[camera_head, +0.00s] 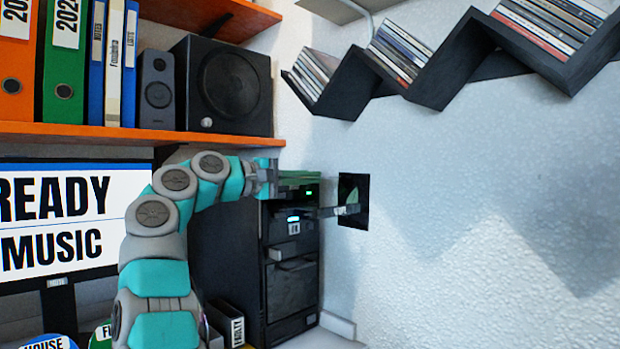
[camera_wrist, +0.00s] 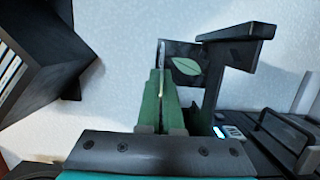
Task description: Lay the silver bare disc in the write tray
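My gripper (camera_wrist: 161,100) has green fingers close together in the wrist view. A thin pale edge, apparently the silver disc (camera_wrist: 162,54) seen edge-on, stands between the fingertips; its face is hidden. In the head view my gripper (camera_head: 298,181) is at the top of the black drive tower (camera_head: 291,285), too small there to show the disc. A dark tray (camera_head: 338,211) sticks out to the right from the unit with a blue light, below my gripper. It also shows in the wrist view (camera_wrist: 238,33), right of the fingers. I cannot read its label.
A black square with a green leaf (camera_head: 353,200) is on the wall just beyond the tray. A zigzag rack of discs (camera_head: 440,75) hangs at upper right. An orange shelf (camera_head: 110,131) with binders and speakers is above my arm. A box marked FAULTY (camera_head: 237,327) stands left of the tower.

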